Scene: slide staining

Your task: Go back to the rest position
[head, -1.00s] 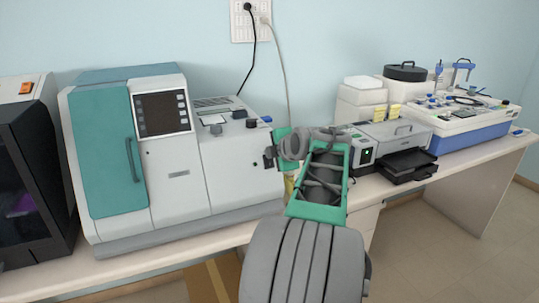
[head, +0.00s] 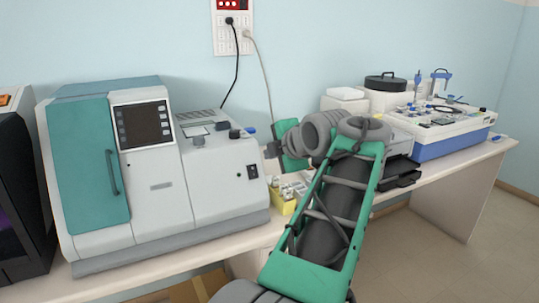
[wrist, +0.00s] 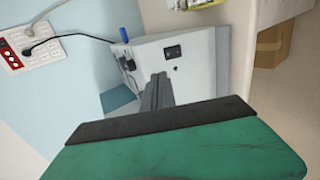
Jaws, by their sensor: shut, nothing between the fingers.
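My gripper (head: 271,150) is at the end of my green and grey arm, by the right end of the white and teal machine (head: 160,185) in the head view. In the wrist view, its dark fingers (wrist: 157,92) are together with nothing held. They point toward the machine's white side panel (wrist: 185,62), which has a black switch. I cannot tell the exact gap between fingertips and machine. My forearm covers part of the bench in the head view.
A yellow box (head: 282,203) with small items stands right of the machine. Behind my arm are a grey device (head: 398,135) with a black tray and a blue and white station (head: 450,135). A dark cabinet (head: 20,210) is at left. A wall socket (head: 231,35) holds cables.

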